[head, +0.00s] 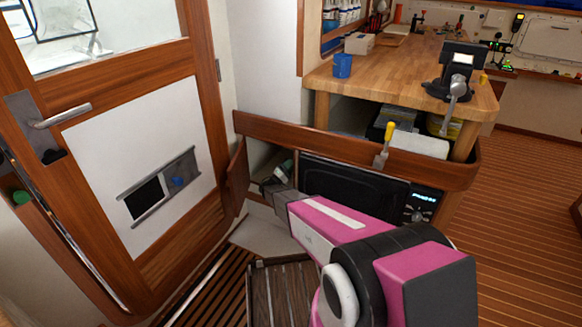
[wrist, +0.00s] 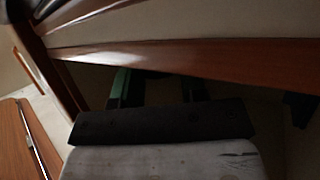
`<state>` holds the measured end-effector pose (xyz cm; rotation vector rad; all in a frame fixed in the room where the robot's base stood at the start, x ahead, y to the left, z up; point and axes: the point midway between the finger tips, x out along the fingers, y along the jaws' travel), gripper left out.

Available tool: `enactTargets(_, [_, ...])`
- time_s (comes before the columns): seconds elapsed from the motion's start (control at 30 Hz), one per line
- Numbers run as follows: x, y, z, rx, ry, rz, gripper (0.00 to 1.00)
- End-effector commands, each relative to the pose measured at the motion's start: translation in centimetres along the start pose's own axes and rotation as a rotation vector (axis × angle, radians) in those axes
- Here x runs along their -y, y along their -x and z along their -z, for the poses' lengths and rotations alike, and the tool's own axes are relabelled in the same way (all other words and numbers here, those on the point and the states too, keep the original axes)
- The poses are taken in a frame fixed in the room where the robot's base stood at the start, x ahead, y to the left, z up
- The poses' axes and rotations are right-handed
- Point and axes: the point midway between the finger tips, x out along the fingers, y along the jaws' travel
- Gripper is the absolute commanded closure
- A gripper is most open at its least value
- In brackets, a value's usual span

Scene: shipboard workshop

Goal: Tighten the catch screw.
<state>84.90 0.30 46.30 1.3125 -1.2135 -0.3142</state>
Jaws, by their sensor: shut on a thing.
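I cannot make out the catch screw in either view. In the head view my gripper (head: 276,174) reaches into the dark locker opening left of the microwave. In the wrist view my gripper (wrist: 152,90) shows as a dark bar with its fingers beyond it, in deep shadow under a wooden rail. It is shut on a small green thing (head: 287,165), mostly hidden by the fingers and too dark to name surely. A small wooden locker door (head: 237,182) stands open just left of the gripper.
A wooden rail (head: 330,146) runs just above the gripper, with a yellow-handled tool (head: 390,131) upright at it. The microwave (head: 355,188) is close on the right. A large panelled door (head: 140,150) is at left.

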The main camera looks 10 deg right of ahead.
Motion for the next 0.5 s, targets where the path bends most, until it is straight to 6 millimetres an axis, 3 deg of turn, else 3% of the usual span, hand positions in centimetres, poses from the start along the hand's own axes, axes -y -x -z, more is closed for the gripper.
enactTargets(0.5, [0.1, 0.06, -0.13, 0.003, -0.016, -0.041, 0.84])
